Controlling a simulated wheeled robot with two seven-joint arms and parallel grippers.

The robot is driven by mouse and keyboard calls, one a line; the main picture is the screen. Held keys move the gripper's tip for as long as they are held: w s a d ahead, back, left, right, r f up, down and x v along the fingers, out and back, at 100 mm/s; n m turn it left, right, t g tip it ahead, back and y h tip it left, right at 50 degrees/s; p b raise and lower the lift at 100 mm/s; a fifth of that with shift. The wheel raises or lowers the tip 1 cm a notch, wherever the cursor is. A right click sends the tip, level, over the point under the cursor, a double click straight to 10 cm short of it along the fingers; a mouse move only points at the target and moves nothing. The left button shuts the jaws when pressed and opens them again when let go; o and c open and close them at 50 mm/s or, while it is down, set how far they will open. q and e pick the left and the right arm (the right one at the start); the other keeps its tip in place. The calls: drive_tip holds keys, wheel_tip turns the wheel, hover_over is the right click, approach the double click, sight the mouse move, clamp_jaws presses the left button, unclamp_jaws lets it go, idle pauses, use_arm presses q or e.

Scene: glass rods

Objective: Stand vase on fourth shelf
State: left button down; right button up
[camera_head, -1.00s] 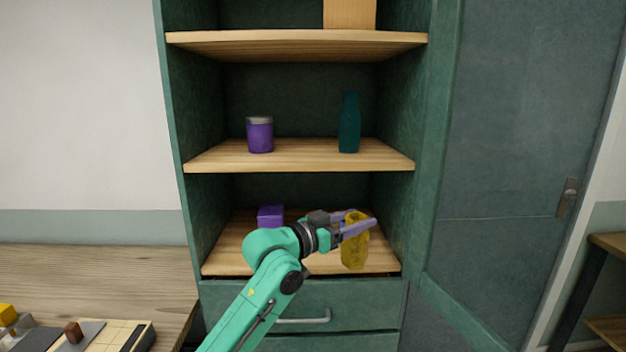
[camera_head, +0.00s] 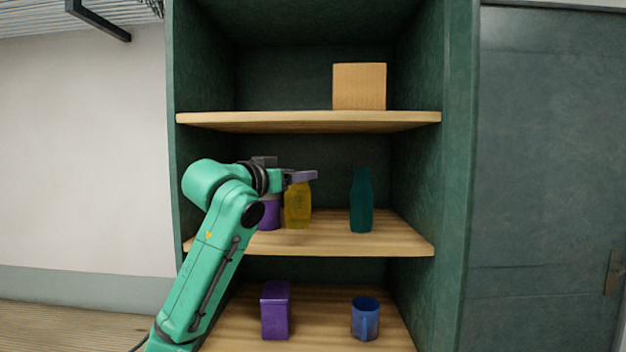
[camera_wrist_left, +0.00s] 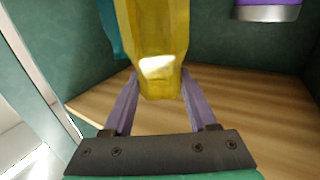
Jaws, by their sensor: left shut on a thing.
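The yellow translucent vase (camera_head: 298,208) is upright at the middle shelf shown, between the purple jar and the teal bottle. My left gripper (camera_head: 302,177) reaches in from the left and is shut on the vase near its top. In the left wrist view the vase (camera_wrist_left: 155,50) sits between the two lilac fingers (camera_wrist_left: 155,100). I cannot tell whether the vase's base touches the shelf board (camera_head: 320,240). My right gripper is not in view.
A purple jar (camera_head: 270,213) stands left of the vase, partly hidden by my arm. A teal bottle (camera_head: 361,203) stands to its right. The shelf above holds a cardboard box (camera_head: 359,86).

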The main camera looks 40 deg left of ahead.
use_arm(q)
drive_tip(key=w+f+p, duration=0.2)
drive_tip(key=w+f, duration=0.1)
drive_tip(key=w, duration=0.3)
drive_tip(key=shift+a+f, duration=0.2)
drive_tip(key=shift+a, duration=0.2)
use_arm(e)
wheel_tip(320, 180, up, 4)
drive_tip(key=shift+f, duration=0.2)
use_arm(q)
drive_tip(key=shift+c, duration=1)
unclamp_jaws()
drive_tip(key=shift+d+f, duration=0.1)
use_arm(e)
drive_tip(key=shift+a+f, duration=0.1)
